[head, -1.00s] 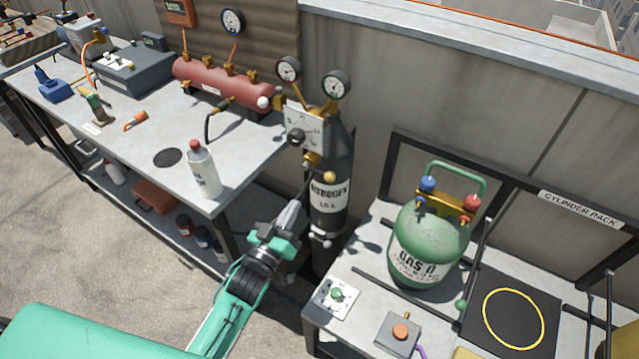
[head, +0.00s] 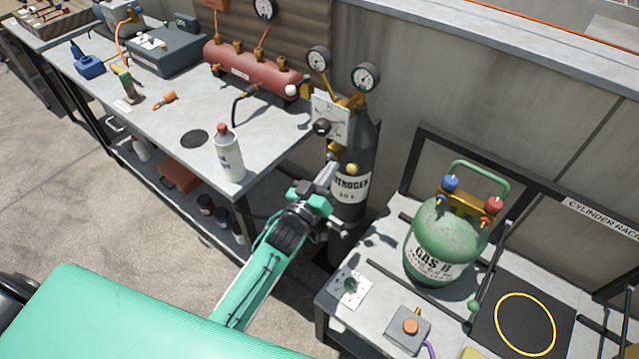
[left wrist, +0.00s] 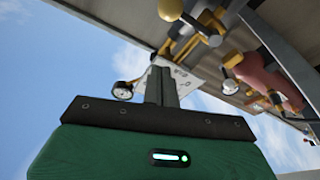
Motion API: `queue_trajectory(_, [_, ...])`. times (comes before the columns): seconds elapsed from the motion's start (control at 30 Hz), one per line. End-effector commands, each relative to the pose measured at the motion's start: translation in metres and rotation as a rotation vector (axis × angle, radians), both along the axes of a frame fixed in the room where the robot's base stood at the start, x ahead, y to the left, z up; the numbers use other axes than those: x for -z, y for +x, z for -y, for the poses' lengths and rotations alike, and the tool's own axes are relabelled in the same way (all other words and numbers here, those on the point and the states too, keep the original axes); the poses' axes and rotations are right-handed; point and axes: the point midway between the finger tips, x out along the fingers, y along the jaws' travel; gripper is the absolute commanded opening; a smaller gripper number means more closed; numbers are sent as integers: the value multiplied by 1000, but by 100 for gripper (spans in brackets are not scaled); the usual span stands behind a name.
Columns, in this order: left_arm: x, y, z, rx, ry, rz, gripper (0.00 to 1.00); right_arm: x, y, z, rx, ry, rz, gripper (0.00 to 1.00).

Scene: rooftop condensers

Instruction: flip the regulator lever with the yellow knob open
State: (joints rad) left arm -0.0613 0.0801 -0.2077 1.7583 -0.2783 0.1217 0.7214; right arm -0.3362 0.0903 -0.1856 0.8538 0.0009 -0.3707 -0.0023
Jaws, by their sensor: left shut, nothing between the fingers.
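The regulator's white plate (head: 331,117) stands in front of the black nitrogen cylinder (head: 348,212), with two round gauges above it. The yellow knob (head: 352,168) is low on the regulator, in front of the cylinder. It also shows at the top edge of the left wrist view (left wrist: 171,9). The lever's own arm is hard to make out. My left gripper (head: 331,170) is shut and empty, its fingertips pointing up just left of the yellow knob. In the left wrist view its fingers (left wrist: 162,84) appear apart from the knob. My right gripper is out of view.
A bench (head: 275,130) on the left carries a white bottle (head: 228,155) near its corner and a red manifold (head: 252,70). At right, a lower table holds a green gas cylinder (head: 440,240) and a box with an orange button (head: 409,328). A wall stands behind.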

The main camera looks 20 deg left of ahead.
Motion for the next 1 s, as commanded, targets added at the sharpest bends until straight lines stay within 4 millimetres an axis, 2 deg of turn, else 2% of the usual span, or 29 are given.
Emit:
queue_trajectory(0.13, [-8, 26, 7, 0, -1, 1, 0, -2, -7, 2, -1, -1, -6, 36])
queue_trajectory(0.2, [6, 28, 13, 0, -2, -3, 0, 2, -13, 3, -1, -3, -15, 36])
queue_trajectory(0.43, [24, 35, 22, 0, -2, -1, 0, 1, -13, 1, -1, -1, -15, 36])
queue_trajectory(1.0, [29, 36, 24, 0, 9, 3, 0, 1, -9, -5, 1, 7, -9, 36])
